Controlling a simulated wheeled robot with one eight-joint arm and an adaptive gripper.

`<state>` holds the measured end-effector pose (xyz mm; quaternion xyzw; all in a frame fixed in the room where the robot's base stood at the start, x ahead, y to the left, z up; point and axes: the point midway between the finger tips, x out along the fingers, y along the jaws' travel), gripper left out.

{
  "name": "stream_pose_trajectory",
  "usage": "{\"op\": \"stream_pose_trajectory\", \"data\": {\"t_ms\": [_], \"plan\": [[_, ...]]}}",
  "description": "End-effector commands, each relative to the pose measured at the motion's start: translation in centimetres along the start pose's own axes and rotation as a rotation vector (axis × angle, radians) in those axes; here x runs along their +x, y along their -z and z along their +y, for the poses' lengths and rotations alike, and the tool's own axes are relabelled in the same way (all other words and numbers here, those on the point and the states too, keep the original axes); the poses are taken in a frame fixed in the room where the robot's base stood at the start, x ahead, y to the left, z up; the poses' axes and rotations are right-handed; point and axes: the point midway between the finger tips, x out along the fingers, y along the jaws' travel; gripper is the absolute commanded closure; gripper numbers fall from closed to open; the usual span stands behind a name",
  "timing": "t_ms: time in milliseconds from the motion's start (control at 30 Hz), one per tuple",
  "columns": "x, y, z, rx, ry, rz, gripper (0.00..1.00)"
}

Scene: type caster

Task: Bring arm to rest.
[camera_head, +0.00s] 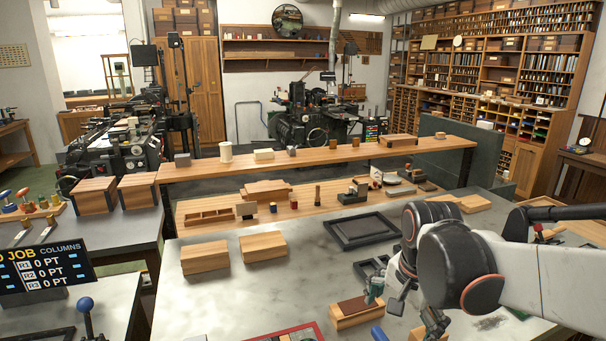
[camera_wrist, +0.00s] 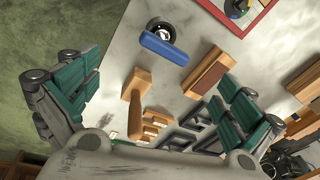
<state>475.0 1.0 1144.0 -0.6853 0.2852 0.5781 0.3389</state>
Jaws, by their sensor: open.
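My white arm with dark joint covers reaches in from the right in the head view and bends down over the grey stone table (camera_head: 310,270). My gripper (camera_head: 404,304) hangs low above the table's front part. In the wrist view my gripper (camera_wrist: 165,95) has its two green-padded fingers spread wide apart, with nothing held between them. A wooden block with a brown top (camera_head: 356,311) lies beside the left finger in the head view; it also shows near the right finger in the wrist view (camera_wrist: 207,73). A wooden piece with a handle (camera_wrist: 136,94) shows between the fingers.
A blue-handled tool (camera_wrist: 163,48) lies beyond the fingers. A dark tray (camera_head: 362,230), two wooden boxes (camera_head: 263,246) and a red-edged board (camera_head: 290,334) are on the table. A long wooden shelf (camera_head: 330,158) runs behind. A column display (camera_head: 45,268) stands at the left.

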Motion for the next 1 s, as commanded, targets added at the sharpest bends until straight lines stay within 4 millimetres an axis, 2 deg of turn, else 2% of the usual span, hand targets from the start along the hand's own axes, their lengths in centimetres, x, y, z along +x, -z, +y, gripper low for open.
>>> {"op": "stream_pose_trajectory", "data": {"t_ms": [33,300,600,800,1000], "plan": [[-0.2,-0.7,0.9,-0.058,0.023,0.019,0.0],[-1.7,-3.2,4.3,-0.41,0.134,0.156,0.0],[-1.4,-5.8,7.6,-0.763,0.198,0.339,0.0],[-1.2,-6.5,8.6,-0.884,0.206,0.409,0.0],[-1.2,-6.6,8.7,-0.905,0.206,0.421,0.0]]}}
